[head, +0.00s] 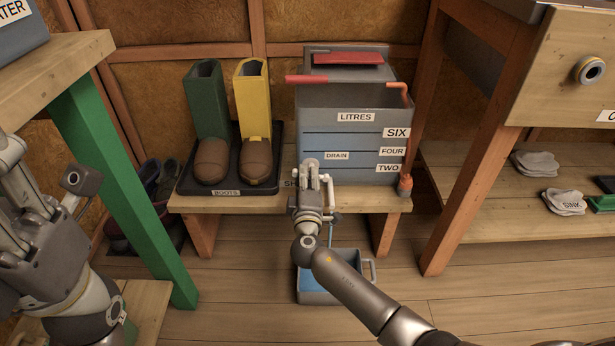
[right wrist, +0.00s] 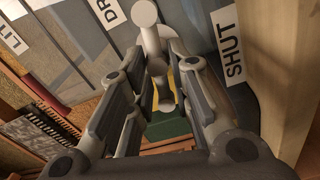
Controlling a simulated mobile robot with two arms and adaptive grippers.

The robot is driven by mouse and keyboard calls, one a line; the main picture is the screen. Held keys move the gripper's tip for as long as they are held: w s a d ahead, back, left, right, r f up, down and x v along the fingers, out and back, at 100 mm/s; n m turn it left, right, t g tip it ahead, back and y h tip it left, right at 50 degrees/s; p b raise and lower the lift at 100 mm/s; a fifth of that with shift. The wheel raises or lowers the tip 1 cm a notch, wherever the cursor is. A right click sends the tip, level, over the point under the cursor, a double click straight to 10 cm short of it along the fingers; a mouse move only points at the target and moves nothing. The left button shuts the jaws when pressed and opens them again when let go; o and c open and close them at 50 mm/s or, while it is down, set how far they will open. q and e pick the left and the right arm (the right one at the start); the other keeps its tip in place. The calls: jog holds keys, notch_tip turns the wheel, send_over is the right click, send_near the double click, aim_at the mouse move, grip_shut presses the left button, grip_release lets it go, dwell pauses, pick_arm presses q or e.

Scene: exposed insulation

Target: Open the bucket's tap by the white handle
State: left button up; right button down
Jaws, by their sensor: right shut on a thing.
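The bucket (head: 345,122) is a large grey square tank on a low wooden bench, with a scale and a DRAIN label on its front. My right gripper (head: 314,176) is at the bucket's lower front and hides most of the tap. In the right wrist view its fingers (right wrist: 160,80) are closed around the tap's white handle (right wrist: 151,42), whose round end sticks out beyond them. A SHUT label (right wrist: 230,52) is right of the handle. A thin blue streak (head: 331,236), like water, shows below the gripper. My left gripper (head: 12,165) is at the left edge, its fingers unclear.
A grey container (head: 318,297) with blue inside stands on the floor below the tap. Green and yellow boots (head: 252,100) stand in a black tray (head: 184,186) left of the bucket. A green table leg (head: 125,185) is beside my left arm. Wooden shelving (head: 463,140) stands right.

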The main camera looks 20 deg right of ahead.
jog(key=shift+f+n, duration=0.1)
jog(key=shift+n, duration=0.3)
jog(key=c, duration=1.4)
grip_release()
jog(key=shift+c, duration=0.2)
jog(key=v, duration=1.2)
jog(key=shift+a, duration=0.1)
